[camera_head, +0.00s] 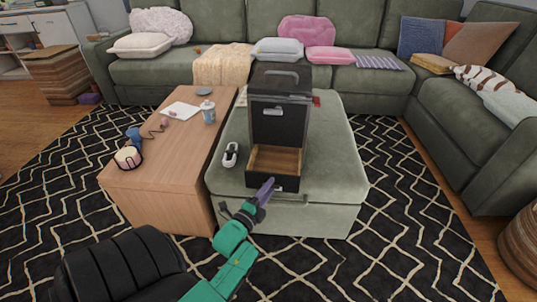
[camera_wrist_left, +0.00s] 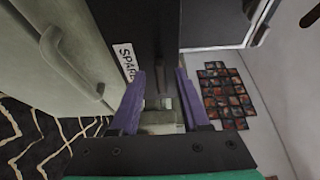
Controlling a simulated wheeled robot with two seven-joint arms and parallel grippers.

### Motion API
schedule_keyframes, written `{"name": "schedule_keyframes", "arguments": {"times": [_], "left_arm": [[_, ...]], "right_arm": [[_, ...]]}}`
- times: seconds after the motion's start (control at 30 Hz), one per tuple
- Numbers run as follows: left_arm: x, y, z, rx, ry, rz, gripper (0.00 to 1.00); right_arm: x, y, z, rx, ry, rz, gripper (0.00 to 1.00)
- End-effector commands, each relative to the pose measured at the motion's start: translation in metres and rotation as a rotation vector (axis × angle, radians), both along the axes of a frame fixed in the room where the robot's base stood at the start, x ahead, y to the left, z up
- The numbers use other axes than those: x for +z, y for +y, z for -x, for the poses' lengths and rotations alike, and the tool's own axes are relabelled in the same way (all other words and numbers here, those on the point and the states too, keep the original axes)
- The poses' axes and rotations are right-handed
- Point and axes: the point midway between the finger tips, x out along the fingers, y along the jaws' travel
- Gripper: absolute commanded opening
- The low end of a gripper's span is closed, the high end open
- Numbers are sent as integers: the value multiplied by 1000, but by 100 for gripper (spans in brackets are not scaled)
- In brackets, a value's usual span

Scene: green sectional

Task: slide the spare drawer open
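A small black cabinet (camera_head: 278,115) stands on the green ottoman. Its bottom drawer (camera_head: 273,161) is pulled out, with bare wooden insides showing. In the left wrist view, a white label beginning "SPAR" (camera_wrist_left: 126,62) is on the black drawer front. My left gripper (camera_head: 268,184), with purple fingers, is at the drawer's front. In the left wrist view the left gripper (camera_wrist_left: 165,88) has its fingers apart, and a dark bar, seemingly the handle (camera_wrist_left: 152,80), shows between them. I cannot see clear contact on both sides. My right gripper is not in view.
The green ottoman (camera_head: 342,160) has a handle on its side. A wooden table (camera_head: 160,185) with a cup (camera_head: 208,112) and small items stands close at left. A small white-and-black object (camera_head: 230,154) lies left of the drawer.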

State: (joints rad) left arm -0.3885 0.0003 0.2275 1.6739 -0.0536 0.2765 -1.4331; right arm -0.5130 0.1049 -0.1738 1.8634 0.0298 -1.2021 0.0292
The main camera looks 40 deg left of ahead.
Motion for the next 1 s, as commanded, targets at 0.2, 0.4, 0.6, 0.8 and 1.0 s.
{"name": "schedule_keyframes", "arguments": {"times": [0.2,0.4,0.6,0.8,1.0], "left_arm": [[1,-2,10,1,1,0,46],[1,-10,55,2,6,2,46],[1,-22,111,2,5,0,46],[0,-28,141,0,2,0,46],[0,-29,143,0,-1,0,46]], "right_arm": [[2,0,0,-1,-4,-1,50],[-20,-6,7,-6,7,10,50],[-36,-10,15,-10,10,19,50],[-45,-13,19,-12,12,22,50],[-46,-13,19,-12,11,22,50]]}}
